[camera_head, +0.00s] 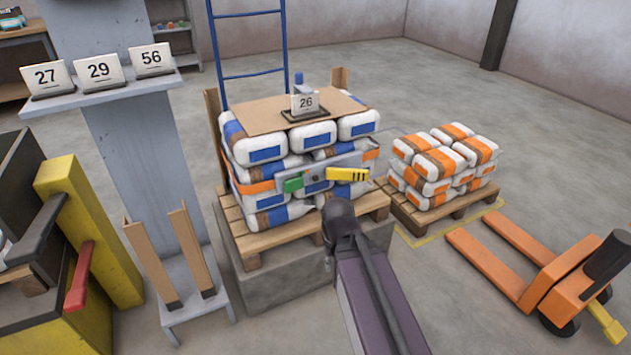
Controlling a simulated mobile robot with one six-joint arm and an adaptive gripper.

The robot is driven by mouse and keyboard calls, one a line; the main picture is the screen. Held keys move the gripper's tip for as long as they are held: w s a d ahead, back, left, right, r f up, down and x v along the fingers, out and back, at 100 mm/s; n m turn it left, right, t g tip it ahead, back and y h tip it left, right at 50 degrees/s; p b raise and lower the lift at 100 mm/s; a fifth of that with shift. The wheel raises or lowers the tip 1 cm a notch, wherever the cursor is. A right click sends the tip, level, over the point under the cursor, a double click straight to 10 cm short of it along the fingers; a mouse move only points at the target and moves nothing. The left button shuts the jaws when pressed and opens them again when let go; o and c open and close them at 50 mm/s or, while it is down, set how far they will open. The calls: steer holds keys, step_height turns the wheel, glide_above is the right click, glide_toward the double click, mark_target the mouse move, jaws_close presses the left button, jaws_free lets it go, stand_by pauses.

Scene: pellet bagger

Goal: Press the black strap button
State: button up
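A grey bar (327,163) crosses the front of the bag stack. It carries a green block (293,185), a small dark round spot (314,177) and a yellow piece with black marks (347,173). I cannot tell whether the dark spot is the black strap button; no other black button stands out. My dark arm rises from the bottom edge, and its end (340,218) is just below the yellow piece in the picture. The gap in depth is unclear. My fingers cannot be made out, and nothing held is visible.
White bags with blue and orange labels (265,154) are stacked on a wooden pallet (262,238), with a card reading 26 (305,102) on top. Orange-labelled bags (430,165) and an orange pallet jack (545,265) are right. Upright boards (150,262) and yellow machinery (85,220) are left.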

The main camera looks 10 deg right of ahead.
steer(key=shift+r, duration=0.2)
jaws_close()
step_height(320, 180, up, 6)
steer(key=p, duration=0.6)
steer(key=shift+d, duration=0.1)
